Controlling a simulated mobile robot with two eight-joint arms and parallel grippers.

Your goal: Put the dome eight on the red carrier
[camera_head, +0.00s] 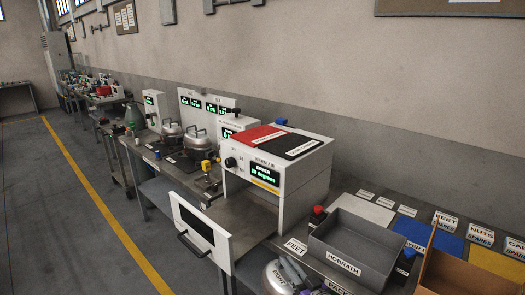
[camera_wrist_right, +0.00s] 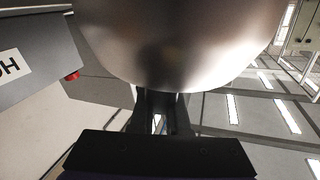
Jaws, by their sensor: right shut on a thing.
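A silver dome (camera_head: 275,281) shows at the bottom edge of the head view, partly cut off by the frame. My right gripper (camera_head: 292,272) is at the dome and shut on it. In the right wrist view the dome (camera_wrist_right: 185,45) fills the top middle, and the gripper's dark fingers (camera_wrist_right: 160,112) meet its lower edge. The number on the dome cannot be read. A flat red pad (camera_head: 258,136) lies on top of the white oven, beside a black one; I cannot tell whether it is the red carrier. My left gripper is not in view.
The white oven (camera_head: 296,185) has its front door (camera_head: 200,232) hanging open. A grey bin (camera_head: 357,246) labelled HOBRATH stands right of the dome; a cardboard box (camera_head: 460,272) is further right. Two lidded silver vessels (camera_head: 201,143) stand on the bench left of the oven.

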